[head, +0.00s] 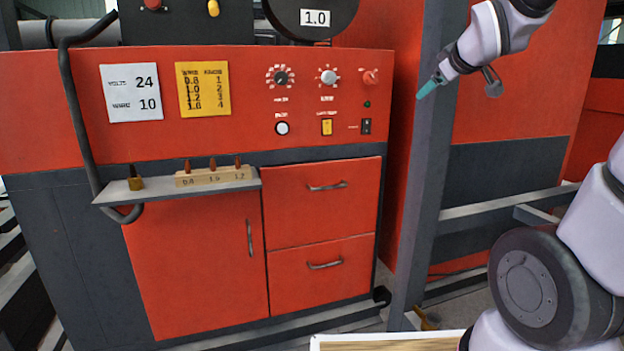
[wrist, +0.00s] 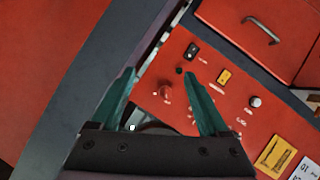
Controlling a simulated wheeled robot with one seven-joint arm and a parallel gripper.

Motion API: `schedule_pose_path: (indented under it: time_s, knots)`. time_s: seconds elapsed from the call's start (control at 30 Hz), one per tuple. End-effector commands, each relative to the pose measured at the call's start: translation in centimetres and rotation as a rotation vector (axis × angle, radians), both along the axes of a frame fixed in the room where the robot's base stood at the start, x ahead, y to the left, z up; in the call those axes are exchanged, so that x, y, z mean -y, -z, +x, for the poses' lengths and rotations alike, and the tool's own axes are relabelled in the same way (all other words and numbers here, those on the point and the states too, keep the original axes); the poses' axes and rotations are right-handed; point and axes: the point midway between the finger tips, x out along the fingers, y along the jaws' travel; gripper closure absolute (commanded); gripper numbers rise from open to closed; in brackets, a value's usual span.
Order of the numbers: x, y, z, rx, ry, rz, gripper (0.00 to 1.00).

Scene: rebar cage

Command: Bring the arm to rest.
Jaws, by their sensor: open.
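My gripper (head: 430,88) is raised at the upper right in the head view, in front of the grey post and right of the red machine's control panel. Its teal fingers point down and left. In the wrist view the two fingers of my gripper (wrist: 162,95) stand apart with nothing between them but the background. It is open and empty. My arm's lower links show at the right edge of the head view; part of the arm is out of frame.
The red machine (head: 325,212) has knobs, switches and two drawers. A small shelf (head: 120,192) holds a labelled wooden block (head: 212,177) and a brass piece (head: 136,183). A grey post (head: 425,200) stands close behind my gripper. A pale board (head: 390,342) shows at the bottom.

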Motion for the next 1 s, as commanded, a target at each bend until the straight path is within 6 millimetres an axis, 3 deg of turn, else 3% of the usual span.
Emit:
schedule_pose_path:
  time_s: [0.13,0.3,0.5,0.67,1.0]
  knots:
    - [0.1,1.3,-5.8,-0.162,0.169,0.277,0.22]
    - [-1.4,3.1,-12.6,-0.35,0.35,0.571,0.22]
    - [-3.6,4.5,-18.2,-0.512,0.495,0.793,0.22]
    - [-4.4,4.9,-19.8,-0.564,0.539,0.854,0.22]
    - [-4.4,4.9,-19.8,-0.564,0.539,0.854,0.22]
